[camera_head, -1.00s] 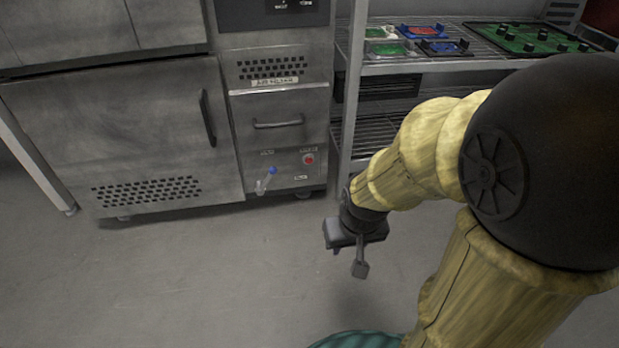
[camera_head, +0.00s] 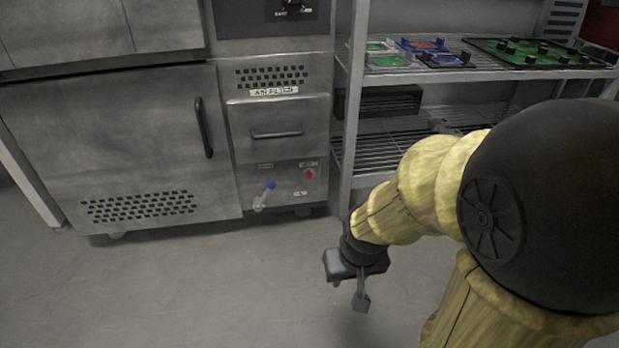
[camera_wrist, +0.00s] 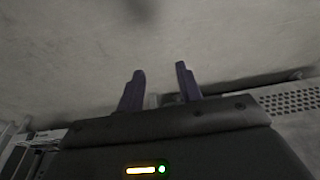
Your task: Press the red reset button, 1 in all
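The red reset button (camera_head: 309,174) is a small round red knob on the lower metal panel of the cabinet, under a small label. My gripper (camera_head: 347,292) hangs over the floor, below and to the right of the button in the head view, well apart from it. In the wrist view the two dark fingers of my gripper (camera_wrist: 160,88) stand apart with nothing between them. The button cannot be made out in the wrist view.
A blue-tipped lever (camera_head: 265,195) sticks out left of the button. A drawer (camera_head: 278,130) with a handle is above. A wire shelf (camera_head: 400,68) with circuit boards stands to the right, its post (camera_head: 350,120) close beside the panel. The floor (camera_head: 200,290) in front is clear.

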